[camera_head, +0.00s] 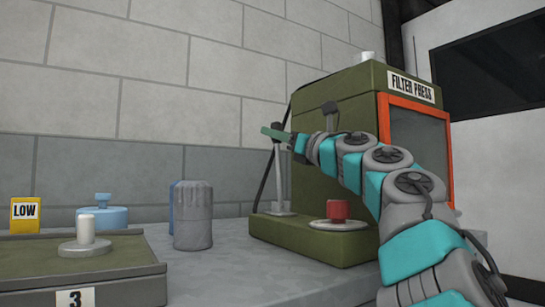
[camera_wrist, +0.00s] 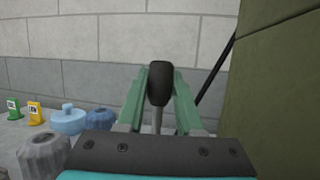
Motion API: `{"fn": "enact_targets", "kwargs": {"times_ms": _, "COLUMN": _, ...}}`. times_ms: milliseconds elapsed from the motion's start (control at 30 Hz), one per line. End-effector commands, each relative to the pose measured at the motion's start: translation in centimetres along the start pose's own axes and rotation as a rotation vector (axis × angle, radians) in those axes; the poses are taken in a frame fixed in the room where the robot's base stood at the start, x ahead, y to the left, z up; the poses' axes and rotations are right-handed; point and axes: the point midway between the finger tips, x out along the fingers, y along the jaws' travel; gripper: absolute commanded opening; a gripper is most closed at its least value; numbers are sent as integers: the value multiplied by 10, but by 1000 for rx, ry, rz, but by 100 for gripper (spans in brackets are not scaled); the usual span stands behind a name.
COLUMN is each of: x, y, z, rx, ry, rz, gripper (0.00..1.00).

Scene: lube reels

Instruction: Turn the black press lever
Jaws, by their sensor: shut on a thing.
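The green filter press (camera_head: 315,95) stands on the counter, with an orange-framed dark panel on its right side. My gripper (camera_head: 275,133) is at the press's left side, above a thin grey upright rod (camera_head: 279,175). In the wrist view my green fingers (camera_wrist: 158,88) are on both sides of the black lever knob (camera_wrist: 158,82), shut on it. The knob sits upright on a grey stem (camera_wrist: 157,118).
A red cup (camera_head: 339,210) sits on a plate on the press base. A grey ribbed canister (camera_head: 192,218), a blue lidded pot (camera_head: 102,217) and a green tray (camera_head: 30,255) are to the left. A dark cable (camera_wrist: 215,70) runs beside the press.

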Motion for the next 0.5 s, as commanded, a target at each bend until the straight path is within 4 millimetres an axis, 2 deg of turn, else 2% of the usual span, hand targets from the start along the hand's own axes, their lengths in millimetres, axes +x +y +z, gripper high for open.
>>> {"fn": "enact_targets", "kwargs": {"times_ms": 33, "x": -5, "y": 2, "z": -6, "rx": -3, "ry": -16, "rz": 6, "gripper": 0}}
{"fn": "enact_targets", "kwargs": {"times_ms": 500, "x": -10, "y": 3, "z": 4, "rx": -11, "ry": -58, "rz": 7, "gripper": 0}}
